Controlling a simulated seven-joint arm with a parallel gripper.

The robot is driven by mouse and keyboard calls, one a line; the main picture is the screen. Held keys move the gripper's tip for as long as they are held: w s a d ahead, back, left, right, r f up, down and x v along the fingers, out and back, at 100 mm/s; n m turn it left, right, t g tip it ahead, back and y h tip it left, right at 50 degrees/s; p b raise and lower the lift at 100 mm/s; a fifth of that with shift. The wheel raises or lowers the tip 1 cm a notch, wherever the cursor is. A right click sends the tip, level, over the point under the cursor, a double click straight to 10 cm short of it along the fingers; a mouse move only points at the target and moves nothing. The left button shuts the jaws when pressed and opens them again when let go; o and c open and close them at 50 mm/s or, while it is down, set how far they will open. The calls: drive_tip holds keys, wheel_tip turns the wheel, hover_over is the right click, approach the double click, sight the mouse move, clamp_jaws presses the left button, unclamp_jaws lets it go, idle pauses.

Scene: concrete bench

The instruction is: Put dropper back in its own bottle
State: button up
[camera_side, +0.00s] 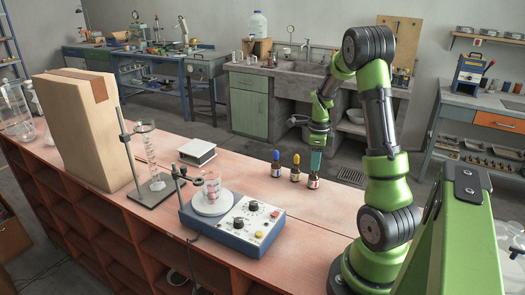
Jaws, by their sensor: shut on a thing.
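Three small dropper bottles stand in a row on the reddish bench top (150,225). The left bottle (276,171) has a blue top and the middle bottle (295,174) has a yellow-orange top. The right bottle (314,182) is dark with a white and red label, directly below my gripper (316,163). My gripper points straight down and is shut on the dropper at the mouth of this right bottle. The dropper is mostly hidden by the fingers, and I cannot tell how deep it sits in the bottle.
A blue stirrer unit (235,222) with a beaker (212,187) stands left of the bottles. Behind it are a white box (197,152) and a stand with a glass column (148,155). A tall cardboard box (85,130) is at the left.

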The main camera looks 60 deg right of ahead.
drive_tip(key=shift+f, duration=0.5)
drive_tip(key=o, duration=1.1)
drive_tip(key=shift+r, duration=0.15)
drive_tip(key=shift+r, duration=3.4)
